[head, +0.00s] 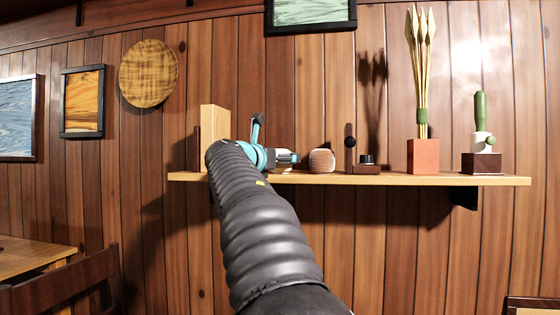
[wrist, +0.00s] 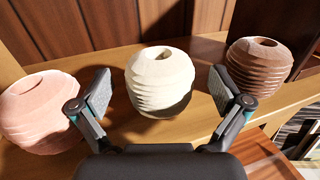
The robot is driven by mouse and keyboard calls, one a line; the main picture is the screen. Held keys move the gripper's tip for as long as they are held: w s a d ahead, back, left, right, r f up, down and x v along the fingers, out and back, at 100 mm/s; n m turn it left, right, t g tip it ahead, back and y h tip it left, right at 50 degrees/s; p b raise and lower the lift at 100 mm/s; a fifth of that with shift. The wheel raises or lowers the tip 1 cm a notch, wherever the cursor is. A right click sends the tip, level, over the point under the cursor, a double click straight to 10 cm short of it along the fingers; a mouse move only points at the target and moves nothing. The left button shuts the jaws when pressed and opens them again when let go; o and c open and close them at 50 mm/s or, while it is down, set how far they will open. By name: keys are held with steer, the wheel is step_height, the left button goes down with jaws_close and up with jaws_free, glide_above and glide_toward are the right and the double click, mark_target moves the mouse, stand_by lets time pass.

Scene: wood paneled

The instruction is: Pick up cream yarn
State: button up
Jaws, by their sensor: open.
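The cream yarn (wrist: 160,68) is a ribbed, rounded ball with a hollow in its top. It sits upright on the wooden shelf in the middle of the wrist view. My gripper (wrist: 160,88) is open, with one finger to the left and one to the right of the cream yarn. Nothing is held, and I see a gap on both sides. In the head view, my gripper (head: 286,157) is at the shelf, and my arm and gripper hide most of the cream yarn there.
A pink yarn (wrist: 42,108) stands close outside the left finger. A brown yarn (wrist: 257,68) stands just beyond the right finger; it also shows in the head view (head: 321,161). The shelf (head: 400,180) holds a dark bookend, an arrow vase (head: 423,157) and a cactus pot further right.

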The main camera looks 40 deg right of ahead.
steer(key=shift+w+d, duration=0.2)
steer(key=shift+d, duration=0.2)
steer(key=c, duration=1.3)
steer(key=shift+o, duration=0.2)
steer(key=shift+r+p, duration=1.05)
steer(key=shift+r, duration=3.95)
